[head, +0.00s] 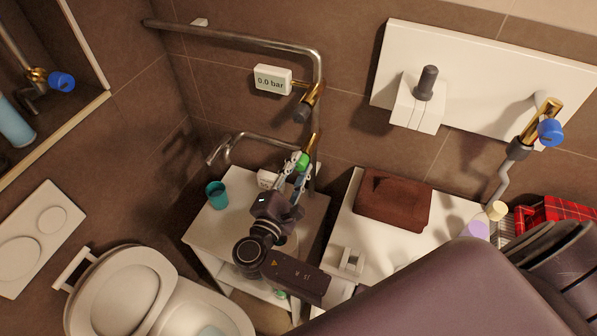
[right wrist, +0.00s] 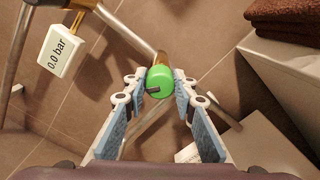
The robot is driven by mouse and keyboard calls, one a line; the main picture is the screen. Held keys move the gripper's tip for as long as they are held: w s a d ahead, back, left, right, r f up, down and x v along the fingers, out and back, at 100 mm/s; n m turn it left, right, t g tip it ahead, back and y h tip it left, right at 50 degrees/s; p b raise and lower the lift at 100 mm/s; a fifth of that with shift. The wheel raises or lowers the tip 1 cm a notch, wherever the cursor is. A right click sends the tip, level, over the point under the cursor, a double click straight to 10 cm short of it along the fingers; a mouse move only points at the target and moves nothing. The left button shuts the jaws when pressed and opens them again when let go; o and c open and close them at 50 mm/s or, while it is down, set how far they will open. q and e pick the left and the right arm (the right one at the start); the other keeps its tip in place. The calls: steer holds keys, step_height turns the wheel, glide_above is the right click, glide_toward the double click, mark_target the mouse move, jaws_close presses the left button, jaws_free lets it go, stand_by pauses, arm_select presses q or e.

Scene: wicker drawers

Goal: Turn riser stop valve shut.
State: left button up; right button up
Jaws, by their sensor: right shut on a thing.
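The valve with the green knob (head: 303,160) sits on the brass and metal riser pipe at the wall, above the white cabinet. The knob also shows in the right wrist view (right wrist: 160,79), with a small dark lever or slot on its face. My right gripper (head: 298,168) reaches up to it from below. In the right wrist view its fingertips (right wrist: 160,88) are shut on the green knob, one on each side. The knob's back and the valve body are partly hidden. My left gripper is not in view.
A gauge (head: 272,80) reading 0.0 bar hangs by the pipe (head: 240,40). A teal cup (head: 216,194) stands on the white cabinet (head: 205,235). A folded brown towel (head: 393,199) lies to the right.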

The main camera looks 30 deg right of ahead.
steer(key=m+b, duration=0.2)
steer(key=b, duration=0.1)
steer(key=m+b, duration=0.6)
steer(key=shift+s+f, duration=0.1)
steer(key=shift+f, duration=0.3)
steer(key=shift+r+m+b, duration=0.15)
steer(key=shift+m+b, duration=1.15)
steer(key=shift+b, duration=0.1)
steer(key=o, duration=1.2)
steer(key=shift+r, duration=0.1)
steer(key=shift+c, duration=0.2)
steer(key=v, duration=0.7)
steer(key=shift+s+a, duration=0.15)
steer(key=shift+a, duration=0.05)
